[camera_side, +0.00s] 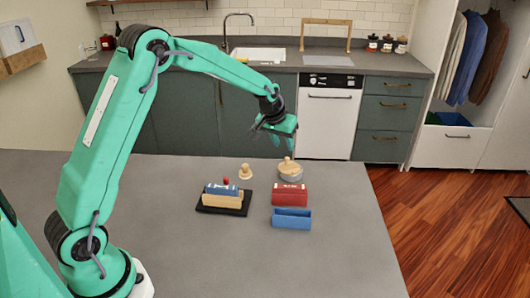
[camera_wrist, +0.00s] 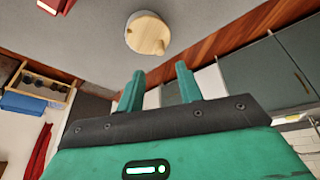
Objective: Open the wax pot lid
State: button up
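The wax pot (camera_side: 291,178) is a small grey round pot on the grey counter, near its far edge. Its wooden lid (camera_side: 289,166) with a knob on top sits on it. In the wrist view the round pale wooden lid (camera_wrist: 146,36) shows at the top centre, beyond my fingertips, with its knob toward the lower right. My gripper (camera_side: 282,142) hangs above the pot and slightly to its left in the side view, apart from it. In the wrist view its two fingers (camera_wrist: 160,68) are spread with nothing between them, so it is open and empty.
To the left are a black tray (camera_side: 207,208) with blue and wooden blocks, and a small wooden peg-like piece (camera_side: 245,172). The counter's right side is clear.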

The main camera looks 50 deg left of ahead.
jog(key=shift+s+r, duration=0.25)
jog(key=shift+r, duration=0.35)
jog(key=shift+w, duration=0.2)
grip_shut()
jog(key=shift+n+g, duration=0.3)
jog(key=shift+n, duration=0.1)
jog(key=shift+w+a+r, duration=0.2)
jog(key=shift+w+r, duration=0.2)
jog(key=shift+w, duration=0.4)
jog(key=shift+w+a+r, duration=0.2)
jog(key=shift+w+r, duration=0.25)
jog(key=shift+w, duration=0.35)
jog(key=shift+w+a+r, duration=0.2)
jog(key=shift+w+r, duration=0.2)
jog(key=shift+w, duration=0.4)
